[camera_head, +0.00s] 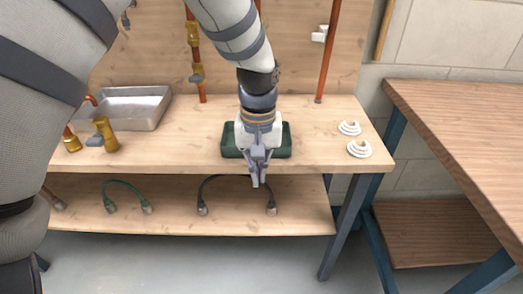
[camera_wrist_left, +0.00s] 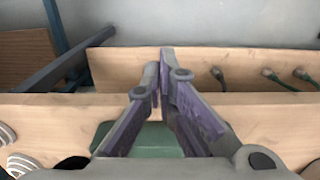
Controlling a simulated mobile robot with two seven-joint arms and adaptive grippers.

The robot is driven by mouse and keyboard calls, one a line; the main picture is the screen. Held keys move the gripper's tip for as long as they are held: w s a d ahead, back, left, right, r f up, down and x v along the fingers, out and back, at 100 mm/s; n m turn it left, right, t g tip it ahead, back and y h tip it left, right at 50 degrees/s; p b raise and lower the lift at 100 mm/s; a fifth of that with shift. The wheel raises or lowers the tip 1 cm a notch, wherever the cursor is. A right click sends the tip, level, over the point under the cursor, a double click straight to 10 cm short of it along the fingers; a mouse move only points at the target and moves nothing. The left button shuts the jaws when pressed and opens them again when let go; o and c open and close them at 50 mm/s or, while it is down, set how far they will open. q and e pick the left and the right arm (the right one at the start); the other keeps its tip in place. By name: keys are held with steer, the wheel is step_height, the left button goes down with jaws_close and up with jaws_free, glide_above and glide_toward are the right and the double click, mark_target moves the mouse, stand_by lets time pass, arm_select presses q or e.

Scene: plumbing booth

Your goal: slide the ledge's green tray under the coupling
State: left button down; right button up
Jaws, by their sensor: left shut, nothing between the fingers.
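The green tray (camera_head: 230,149) lies on the wooden ledge (camera_head: 320,150), partly hidden by my left gripper (camera_head: 257,182). In the left wrist view, the tray (camera_wrist_left: 152,142) shows below and behind the fingers. My left gripper is shut and empty, its fingers pointing down around the ledge's front edge, in front of the tray. Its tips meet in the left wrist view (camera_wrist_left: 161,62); I cannot tell whether it touches the tray. A copper pipe behind carries brass fittings (camera_head: 197,73); I cannot tell which is the coupling. My right gripper is not in view.
A metal pan (camera_head: 135,107) and a brass valve (camera_head: 106,134) stand on the left of the ledge. White ringed pieces (camera_head: 359,149) lie at its right end. Hoses (camera_head: 128,188) lie on the lower shelf. A separate wooden table (camera_head: 460,120) stands right.

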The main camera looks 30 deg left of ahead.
arm_select(q)
steer(key=shift+w+a+r, duration=0.1)
steer(key=shift+w+a, duration=0.4)
steer(key=shift+w, duration=0.35)
steer(key=shift+w+a+r, duration=0.1)
steer(key=shift+w+a, duration=0.4)
steer(key=shift+w, duration=0.35)
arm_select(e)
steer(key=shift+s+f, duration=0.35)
arm_select(q)
steer(key=shift+w, duration=0.1)
